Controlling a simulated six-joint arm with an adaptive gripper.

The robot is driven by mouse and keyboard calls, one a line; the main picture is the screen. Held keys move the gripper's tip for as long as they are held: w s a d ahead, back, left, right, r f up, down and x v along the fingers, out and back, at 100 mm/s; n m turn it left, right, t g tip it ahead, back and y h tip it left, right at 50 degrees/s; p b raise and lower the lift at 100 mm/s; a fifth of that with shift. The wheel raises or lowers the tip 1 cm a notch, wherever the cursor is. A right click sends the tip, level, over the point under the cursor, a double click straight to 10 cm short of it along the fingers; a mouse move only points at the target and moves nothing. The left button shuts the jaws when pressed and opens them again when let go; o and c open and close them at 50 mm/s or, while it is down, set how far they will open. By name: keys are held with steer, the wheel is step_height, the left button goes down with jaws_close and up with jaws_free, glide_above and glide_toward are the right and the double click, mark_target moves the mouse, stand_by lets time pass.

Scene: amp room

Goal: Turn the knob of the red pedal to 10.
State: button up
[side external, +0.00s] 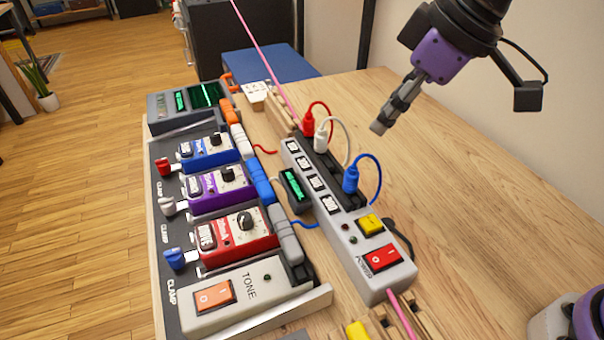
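The red pedal (237,238) sits on the dark pedalboard (163,215), nearest of the three pedals and just behind the grey TONE unit. Its black knob (245,221) is on the upper right of its face. A light mark shows on the knob, but the scale around it is too small to read. My gripper (378,128) hangs over the bare wood to the upper right, beyond the power strip and well apart from the red pedal. It points down and left, and its fingers look close together. Nothing can be seen in it.
A power strip (355,236) with red, white and blue plugs stands between the pedalboard and my gripper, their cables looping upward. Purple (217,188) and blue (208,152) pedals sit behind the red one. Cable plugs line the board's right side.

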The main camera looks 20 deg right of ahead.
steer(key=s+d+m+t+h, duration=0.1)
steer(key=s+d+m, duration=0.2)
steer(key=d, duration=0.5)
steer(key=shift+s+d+m, duration=0.2)
steer(key=shift+s+m, duration=0.1)
steer(key=shift+s, duration=0.35)
steer(key=shift+f, duration=0.1)
steer(key=s+d+f+m+h, duration=0.2)
steer(key=s+d+f+m, duration=0.1)
steer(key=s+d, duration=0.3)
steer(key=shift+d+m+t, duration=0.3)
steer(key=shift+d+m, duration=0.15)
steer(key=shift+m, duration=0.15)
steer(key=shift+s, duration=0.1)
